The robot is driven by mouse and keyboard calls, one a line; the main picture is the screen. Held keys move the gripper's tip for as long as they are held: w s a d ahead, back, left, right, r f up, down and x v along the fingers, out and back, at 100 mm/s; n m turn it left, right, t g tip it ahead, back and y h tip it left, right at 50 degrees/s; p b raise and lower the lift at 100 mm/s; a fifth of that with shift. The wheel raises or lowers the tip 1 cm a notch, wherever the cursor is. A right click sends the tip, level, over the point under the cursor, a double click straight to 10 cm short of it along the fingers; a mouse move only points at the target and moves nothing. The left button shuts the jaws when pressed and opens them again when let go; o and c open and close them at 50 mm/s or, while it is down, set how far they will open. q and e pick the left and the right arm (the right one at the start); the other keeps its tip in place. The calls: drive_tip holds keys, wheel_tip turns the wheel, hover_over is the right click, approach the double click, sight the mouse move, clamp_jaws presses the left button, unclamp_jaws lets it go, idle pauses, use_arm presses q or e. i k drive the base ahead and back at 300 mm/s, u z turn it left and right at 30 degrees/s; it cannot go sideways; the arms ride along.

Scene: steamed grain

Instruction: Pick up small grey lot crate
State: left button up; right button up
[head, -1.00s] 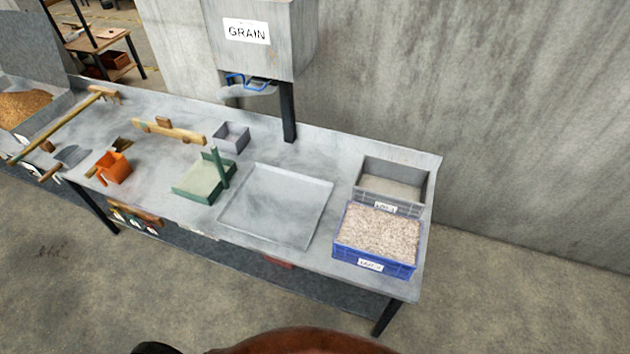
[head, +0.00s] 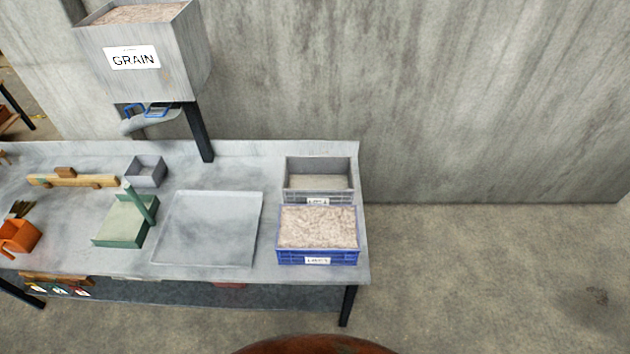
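A grey crate (head: 290,182) with a white label on its front stands at the right end of the metal table, near the back edge. It looks empty or nearly so, with its bare floor showing. A blue crate (head: 288,256), also labelled and full of pale grain (head: 318,227), stands directly in front of it and hides the lower part of its front. The label text is too small to read surely. A smaller grey open box (head: 145,174) without a visible label stands further left. Neither of my grippers is in view.
A shallow metal tray (head: 208,228) lies left of the crates on the table (head: 235,180). A green scale-like stand (head: 122,222), an orange scoop box (head: 20,237) and a wooden bar (head: 72,181) are further left. A GRAIN hopper (head: 150,50) rises behind. The floor at right is clear.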

sight(306, 180)
drive_tip(key=u, duration=0.55)
drive_tip(key=k, duration=1.3)
drive_tip(key=z, duration=0.35)
drive_tip(key=i, duration=1.8)
drive_tip(key=u, duration=0.65)
